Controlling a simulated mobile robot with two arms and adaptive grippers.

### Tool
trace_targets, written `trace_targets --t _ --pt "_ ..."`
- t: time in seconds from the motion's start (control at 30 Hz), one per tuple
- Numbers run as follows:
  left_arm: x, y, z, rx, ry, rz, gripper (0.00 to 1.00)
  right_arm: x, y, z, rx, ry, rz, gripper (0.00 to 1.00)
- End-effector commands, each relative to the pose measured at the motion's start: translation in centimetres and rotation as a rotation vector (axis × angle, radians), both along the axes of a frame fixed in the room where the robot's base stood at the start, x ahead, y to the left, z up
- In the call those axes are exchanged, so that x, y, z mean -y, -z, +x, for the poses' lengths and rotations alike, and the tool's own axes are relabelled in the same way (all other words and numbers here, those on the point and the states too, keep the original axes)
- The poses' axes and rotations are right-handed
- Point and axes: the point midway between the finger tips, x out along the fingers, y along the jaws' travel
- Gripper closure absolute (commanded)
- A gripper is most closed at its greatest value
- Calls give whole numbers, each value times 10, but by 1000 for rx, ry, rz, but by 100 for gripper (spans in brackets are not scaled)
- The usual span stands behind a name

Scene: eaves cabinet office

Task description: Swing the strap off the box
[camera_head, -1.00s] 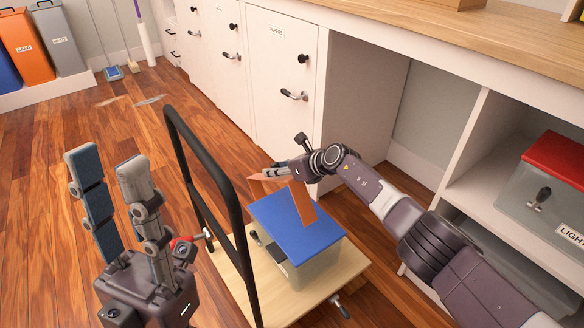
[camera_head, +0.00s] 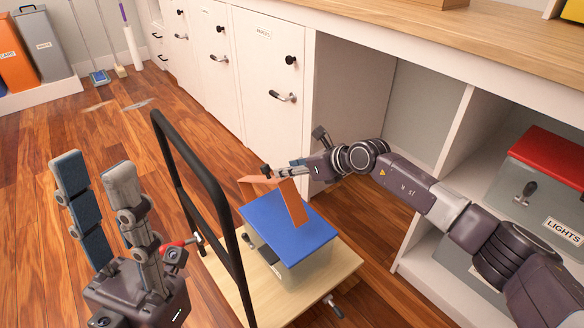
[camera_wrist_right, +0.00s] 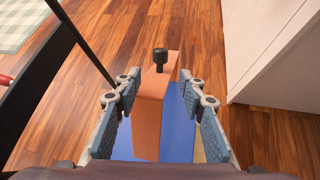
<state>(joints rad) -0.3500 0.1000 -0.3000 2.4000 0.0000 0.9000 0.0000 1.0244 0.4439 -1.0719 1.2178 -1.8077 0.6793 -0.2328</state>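The orange strap (camera_head: 293,204) rises from the box as a bent band, one part slanting over the lid and another sticking out to the left at its top. The box has a blue lid (camera_head: 270,225) and a pale body (camera_head: 312,268). My right gripper (camera_head: 283,172) is at the strap's upper part. In the right wrist view its fingers are open, one on each side of the strap (camera_wrist_right: 153,115), with gaps visible; a black knob (camera_wrist_right: 160,57) tops the strap. My left gripper (camera_head: 92,185) is open and empty, left of the trolley handle.
The box stands on a wooden trolley (camera_head: 335,268) with a black upright handle (camera_head: 205,170). White cabinets (camera_head: 265,75) line the back. A shelf at right holds a red-lidded LIGHTS box (camera_head: 545,205). Open wooden floor (camera_head: 60,145) lies at left.

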Motion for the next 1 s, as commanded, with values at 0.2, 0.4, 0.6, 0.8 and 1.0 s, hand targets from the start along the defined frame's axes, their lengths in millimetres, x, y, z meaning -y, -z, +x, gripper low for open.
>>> trace_targets --t 0.2,0.4,0.6,0.8,1.0 --pt "0 0 0 0 0 0 67 5 -5 -5 0 1 0 63" --pt "0 0 0 0 0 0 67 5 -5 -5 0 1 0 63" --pt "0 0 0 0 0 0 87 -19 -9 -17 -10 -8 99 63" --pt "0 0 0 0 0 0 100 -91 -69 -65 -85 63 664 63" --pt "0 0 0 0 0 0 100 -52 -130 -82 -248 378 1333 63"
